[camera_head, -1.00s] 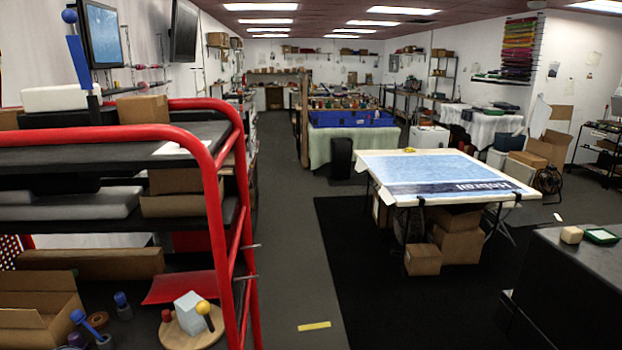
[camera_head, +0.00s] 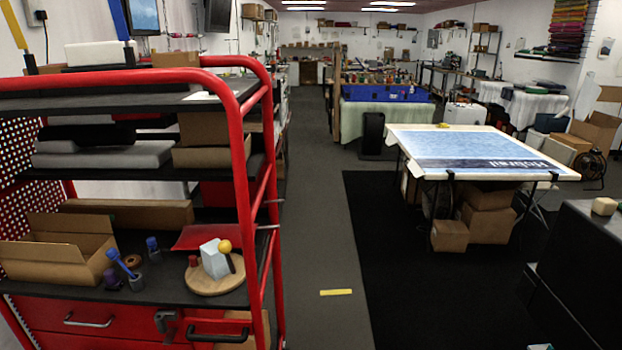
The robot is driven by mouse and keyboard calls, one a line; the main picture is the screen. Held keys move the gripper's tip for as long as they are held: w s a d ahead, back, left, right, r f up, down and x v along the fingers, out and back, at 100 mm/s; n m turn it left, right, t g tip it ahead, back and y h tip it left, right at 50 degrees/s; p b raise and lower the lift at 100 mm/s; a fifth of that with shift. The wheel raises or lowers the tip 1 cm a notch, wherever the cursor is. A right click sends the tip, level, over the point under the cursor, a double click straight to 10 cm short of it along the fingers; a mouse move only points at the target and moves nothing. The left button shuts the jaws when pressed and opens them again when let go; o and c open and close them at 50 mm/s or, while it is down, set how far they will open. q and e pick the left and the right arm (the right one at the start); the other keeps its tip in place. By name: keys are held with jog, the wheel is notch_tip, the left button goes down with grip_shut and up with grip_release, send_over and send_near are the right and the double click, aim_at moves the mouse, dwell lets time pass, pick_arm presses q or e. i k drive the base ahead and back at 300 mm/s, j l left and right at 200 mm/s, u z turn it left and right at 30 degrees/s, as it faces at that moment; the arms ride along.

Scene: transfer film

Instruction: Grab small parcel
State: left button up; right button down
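No gripper of mine shows in the head view. A small tan block (camera_head: 604,206), which may be the small parcel, sits on the black counter (camera_head: 585,232) at the right edge. It is too small to tell for sure. Other boxes also show: an open cardboard box (camera_head: 82,262) on the lower shelf of the red cart (camera_head: 246,140) at the left, and a small closed carton (camera_head: 449,236) on the floor under the white-topped table (camera_head: 560,172).
The lower shelf also holds a round wooden board (camera_head: 228,284) with a pale block (camera_head: 214,258) on it. A black mat (camera_head: 420,300) covers the floor at centre right. The grey aisle (camera_head: 320,235) beside the cart is clear except for a yellow strip (camera_head: 336,292).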

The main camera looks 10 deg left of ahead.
aim_at(215, 263)
jog(key=u, duration=0.7)
jog(key=i+l+u, duration=0.1)
jog(key=u, duration=0.3)
jog(key=i+l+u, duration=0.15)
jog(key=u, duration=0.25)
jog(key=i+l+u, duration=0.1)
jog(key=u, duration=0.3)
jog(key=l+u, duration=0.25)
jog(key=u, duration=0.15)
jog(key=i+l+u, duration=0.2)
jog(key=l, duration=0.5)
jog(key=l+u, duration=0.15)
jog(key=l, duration=0.55)
jog(key=i+j, duration=0.35)
